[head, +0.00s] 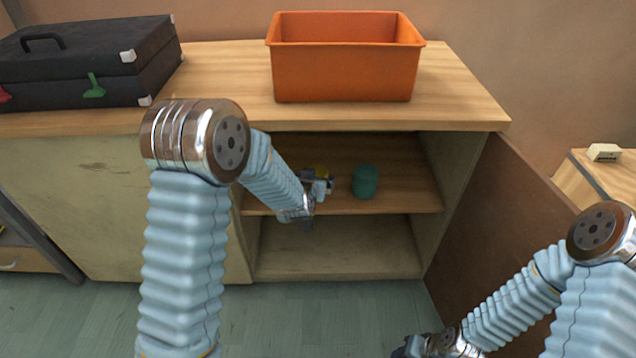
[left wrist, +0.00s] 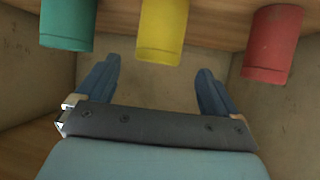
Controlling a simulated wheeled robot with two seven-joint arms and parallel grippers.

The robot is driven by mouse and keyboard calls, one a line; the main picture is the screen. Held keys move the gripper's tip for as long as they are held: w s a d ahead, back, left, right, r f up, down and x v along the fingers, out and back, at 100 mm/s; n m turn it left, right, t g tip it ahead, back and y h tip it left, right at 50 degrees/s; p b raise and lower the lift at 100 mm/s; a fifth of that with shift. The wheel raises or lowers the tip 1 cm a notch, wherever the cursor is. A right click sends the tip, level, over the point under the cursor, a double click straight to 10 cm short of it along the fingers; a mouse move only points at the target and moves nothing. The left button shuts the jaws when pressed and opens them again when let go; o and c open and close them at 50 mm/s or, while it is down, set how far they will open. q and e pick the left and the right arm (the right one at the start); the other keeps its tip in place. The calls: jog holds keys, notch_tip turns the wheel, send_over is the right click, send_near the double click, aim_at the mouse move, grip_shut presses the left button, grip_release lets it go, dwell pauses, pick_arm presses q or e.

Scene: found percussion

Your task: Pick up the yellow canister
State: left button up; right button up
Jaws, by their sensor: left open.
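The yellow canister (head: 322,171) stands on the upper shelf of the open cabinet, mostly hidden behind my left gripper in the head view. In the left wrist view the yellow canister (left wrist: 163,30) is at top centre, beyond the fingertips and between their lines. My left gripper (left wrist: 157,70) is open and empty, its two blue fingers wide apart. In the head view my left gripper (head: 318,187) is at the shelf, in front of the yellow canister. My right gripper (head: 408,349) is low at the bottom edge, partly cut off; its jaws are unclear.
A green canister (head: 364,181) stands right of the yellow one; it also shows in the left wrist view (left wrist: 67,22). A red canister (left wrist: 271,45) is on the other side. An orange bin (head: 343,75) and a black case (head: 85,65) sit on the cabinet top (head: 220,75).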

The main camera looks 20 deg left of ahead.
pick_arm(q)
jog(key=x, duration=0.7)
jog(key=shift+s+d+f, duration=0.15)
jog(key=shift+f, duration=0.25)
jog(key=shift+c, duration=0.3)
jog(key=c, duration=1)
